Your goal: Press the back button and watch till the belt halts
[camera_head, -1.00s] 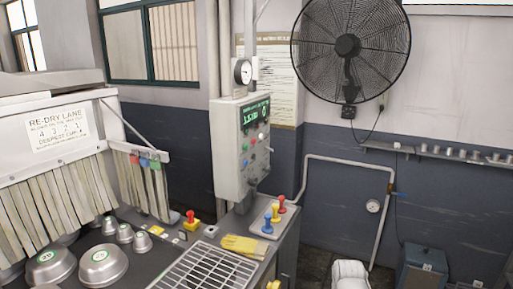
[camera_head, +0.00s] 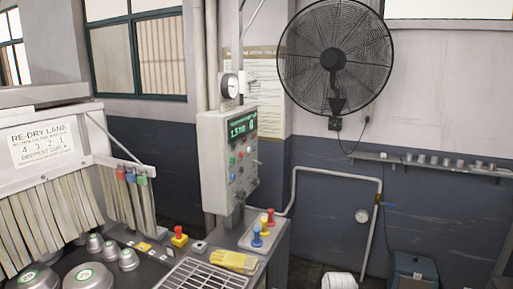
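A grey control box (camera_head: 228,160) with a lit green display and several small coloured buttons hangs on the post. Below it, a grey stand (camera_head: 240,238) carries blue (camera_head: 257,238), yellow (camera_head: 264,226) and red (camera_head: 271,216) knobs in a row; which control is the back button, I cannot tell. My gripper is not in view.
A wire rack (camera_head: 203,275) and yellow gloves (camera_head: 234,261) lie in front of the stand. A white "RE-DRY LANE" sign (camera_head: 42,144) is on the hood at left. A fan (camera_head: 335,60) and a shelf of cups (camera_head: 430,163) are on the wall.

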